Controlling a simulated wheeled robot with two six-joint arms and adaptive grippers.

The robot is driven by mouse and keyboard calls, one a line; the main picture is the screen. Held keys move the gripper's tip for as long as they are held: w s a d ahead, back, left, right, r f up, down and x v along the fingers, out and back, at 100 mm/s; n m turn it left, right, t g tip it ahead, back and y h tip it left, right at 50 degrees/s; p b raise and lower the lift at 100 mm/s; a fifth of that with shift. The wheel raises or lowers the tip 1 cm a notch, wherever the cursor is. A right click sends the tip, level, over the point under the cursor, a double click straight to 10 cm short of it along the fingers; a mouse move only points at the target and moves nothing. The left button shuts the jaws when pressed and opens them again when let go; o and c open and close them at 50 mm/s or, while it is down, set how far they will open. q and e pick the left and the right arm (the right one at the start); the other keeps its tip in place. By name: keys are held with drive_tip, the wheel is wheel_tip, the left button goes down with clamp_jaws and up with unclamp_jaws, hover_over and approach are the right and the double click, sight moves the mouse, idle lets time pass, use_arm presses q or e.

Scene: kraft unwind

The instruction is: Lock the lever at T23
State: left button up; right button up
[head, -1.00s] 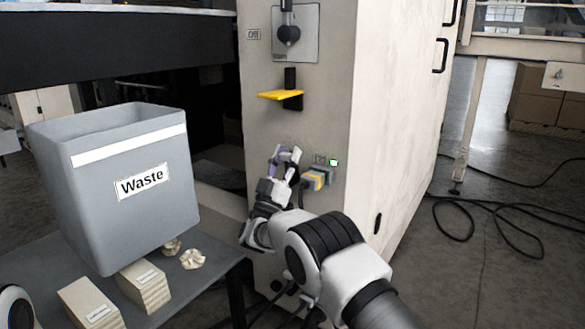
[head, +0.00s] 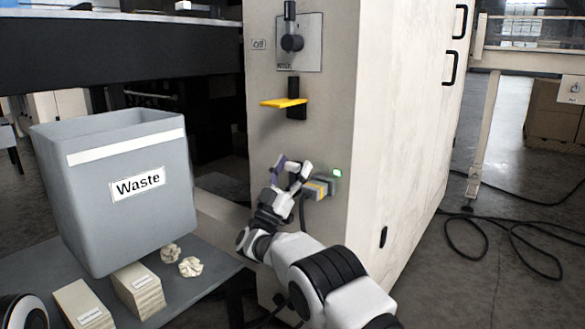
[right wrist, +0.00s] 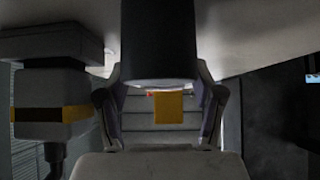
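The machine cabinet's front (head: 345,130) carries a lever switch (head: 291,42) on a grey plate, with its handle upright and an "Off" label (head: 259,44) beside it. No T23 marking is readable. My right gripper (head: 291,165) is low at the panel, left of a grey plug with a yellow band (head: 318,188). Its fingers are apart. In the right wrist view, a dark cylinder (right wrist: 158,40) shows between the open fingers (right wrist: 164,115); contact cannot be told. My left gripper is out of view.
A grey Waste bin (head: 115,190) stands on a dark table (head: 205,283) at left, with paper stacks (head: 138,288) and crumpled paper (head: 190,266). A green light (head: 337,173) glows above the plug. Cables (head: 500,235) lie on the floor at right.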

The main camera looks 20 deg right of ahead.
sight(297, 118)
drive_tip(key=shift+r, duration=0.1)
drive_tip(key=r, duration=1)
drive_tip(key=shift+w+d, duration=0.15)
drive_tip(key=shift+w, duration=0.1)
drive_tip(key=shift+n+y, duration=0.5)
drive_tip(key=shift+n, duration=0.1)
drive_tip(key=f, duration=0.4)
drive_tip(key=shift+w+f, duration=0.2)
drive_tip(key=shift+w, duration=0.2)
drive_tip(key=shift+s, duration=0.1)
drive_tip(key=b+v, duration=0.1)
drive_tip(key=v, duration=0.8)
drive_tip(key=shift+f+t, duration=0.35)
drive_tip(key=shift+t, duration=0.05)
